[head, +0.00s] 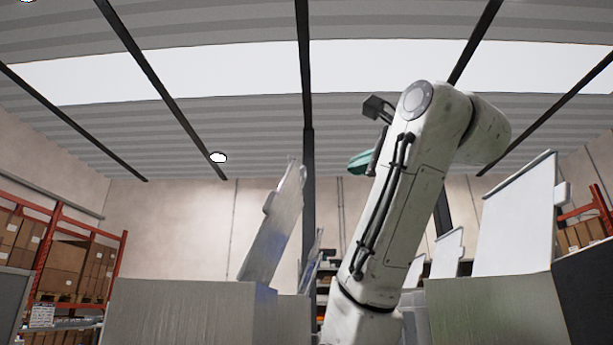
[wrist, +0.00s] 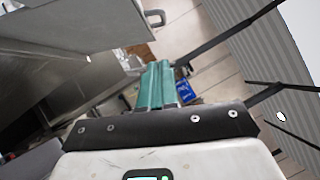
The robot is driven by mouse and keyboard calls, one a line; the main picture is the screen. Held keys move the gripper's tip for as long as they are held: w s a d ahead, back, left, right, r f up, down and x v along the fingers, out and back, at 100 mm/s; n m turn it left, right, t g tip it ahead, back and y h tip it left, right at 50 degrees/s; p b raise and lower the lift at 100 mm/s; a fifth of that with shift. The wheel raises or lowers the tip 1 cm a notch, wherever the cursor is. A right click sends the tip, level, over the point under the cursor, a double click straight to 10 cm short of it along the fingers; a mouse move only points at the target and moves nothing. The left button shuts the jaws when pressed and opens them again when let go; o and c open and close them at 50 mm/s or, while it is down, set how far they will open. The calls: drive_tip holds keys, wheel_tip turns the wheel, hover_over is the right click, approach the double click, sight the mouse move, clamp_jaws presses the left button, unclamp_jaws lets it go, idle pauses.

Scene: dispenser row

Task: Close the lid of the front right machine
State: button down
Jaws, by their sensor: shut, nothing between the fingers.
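The front right machine (head: 495,308) is a grey box at the right of the head view. Its pale lid (head: 514,222) stands open, raised and leaning slightly, with a small handle (head: 562,193) on its right edge. My gripper (head: 358,161) is up to the left of this lid, apart from it and partly hidden behind my arm. In the wrist view my gripper's green fingers (wrist: 155,88) are together with nothing between them. A grey panel (wrist: 75,24) with a handle (wrist: 155,18) shows at upper left there; I cannot tell which machine's lid it is.
The front left machine (head: 190,312) also has a raised lid (head: 272,228). Further raised lids (head: 447,254) stand behind on the right. Orange racks with boxes (head: 75,268) line the left wall. A blue object (wrist: 188,91) lies beyond the fingers. Open air surrounds my upper arm.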

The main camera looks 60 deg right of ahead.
drive_tip(key=w+a+r+p+x, duration=0.1)
drive_tip(key=a+p+x, duration=0.1)
drive_tip(key=p+x, duration=0.9)
drive_tip(key=shift+w+d+p, duration=0.35)
drive_tip(key=shift+w, duration=0.55)
drive_tip(key=shift+r, duration=0.1)
